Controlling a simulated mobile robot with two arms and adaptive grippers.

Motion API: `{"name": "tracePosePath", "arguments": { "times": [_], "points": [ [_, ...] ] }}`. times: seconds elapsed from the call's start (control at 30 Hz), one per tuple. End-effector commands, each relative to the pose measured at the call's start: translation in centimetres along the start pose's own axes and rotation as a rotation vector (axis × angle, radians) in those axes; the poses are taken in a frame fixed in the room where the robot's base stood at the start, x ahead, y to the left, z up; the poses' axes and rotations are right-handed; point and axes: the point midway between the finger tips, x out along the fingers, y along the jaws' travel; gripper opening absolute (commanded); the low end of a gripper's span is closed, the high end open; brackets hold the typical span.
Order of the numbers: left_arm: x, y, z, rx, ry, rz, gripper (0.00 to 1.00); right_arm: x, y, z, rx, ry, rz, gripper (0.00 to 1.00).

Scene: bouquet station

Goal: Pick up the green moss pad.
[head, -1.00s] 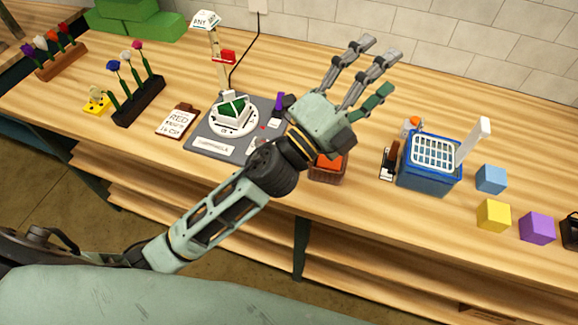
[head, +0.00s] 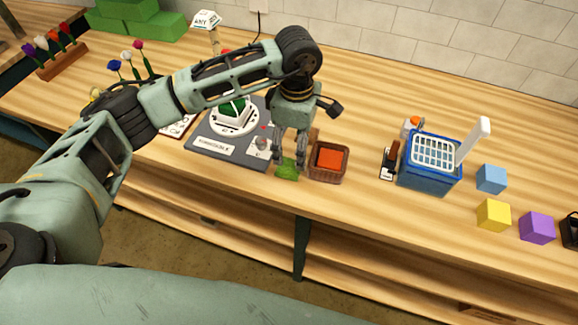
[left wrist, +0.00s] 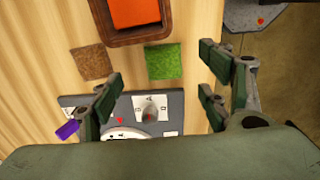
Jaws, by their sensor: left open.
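The green moss pad (head: 287,172) lies on the wooden table near its front edge, left of the basket, partly hidden by my fingers in the head view. In the left wrist view the moss pad (left wrist: 163,61) is a flat green square lying between the two sides of my fingers. My left gripper (head: 288,157) points down over the pad, open and empty. The left wrist view shows the open fingers (left wrist: 160,82) spread on both sides, apart from the pad. My right gripper is not in view.
A brown pad (left wrist: 92,62) lies beside the moss pad. A grey station (head: 205,135) with a white dial is left. A blue crate (head: 428,178) and coloured cubes are farther right.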

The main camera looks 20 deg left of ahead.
Motion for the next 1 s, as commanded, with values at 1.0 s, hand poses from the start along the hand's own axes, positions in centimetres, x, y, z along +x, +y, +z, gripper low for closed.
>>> {"name": "tracePosePath", "arguments": {
  "times": [1.0],
  "points": [
    [7.6,-0.5,-0.8,0.001,0.008,-0.001,0.62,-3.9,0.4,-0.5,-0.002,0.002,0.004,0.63]
  ]
}}
